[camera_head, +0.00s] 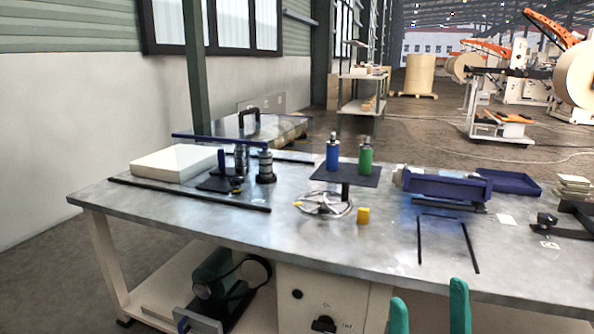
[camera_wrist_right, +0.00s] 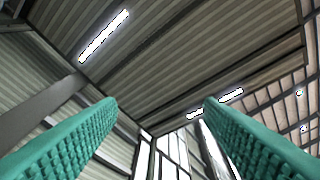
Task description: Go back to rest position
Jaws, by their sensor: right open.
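My right gripper (camera_head: 430,308) shows at the bottom edge of the head view, in front of the table's near edge. Its two green fingers point up and stand apart with nothing between them. In the right wrist view the ribbed green fingers (camera_wrist_right: 160,115) are spread wide and empty, with the ceiling and its lights beyond them. My left gripper does not show in either view.
A metal workbench (camera_head: 160,215) fills the middle. The bench's front strip is mostly clear.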

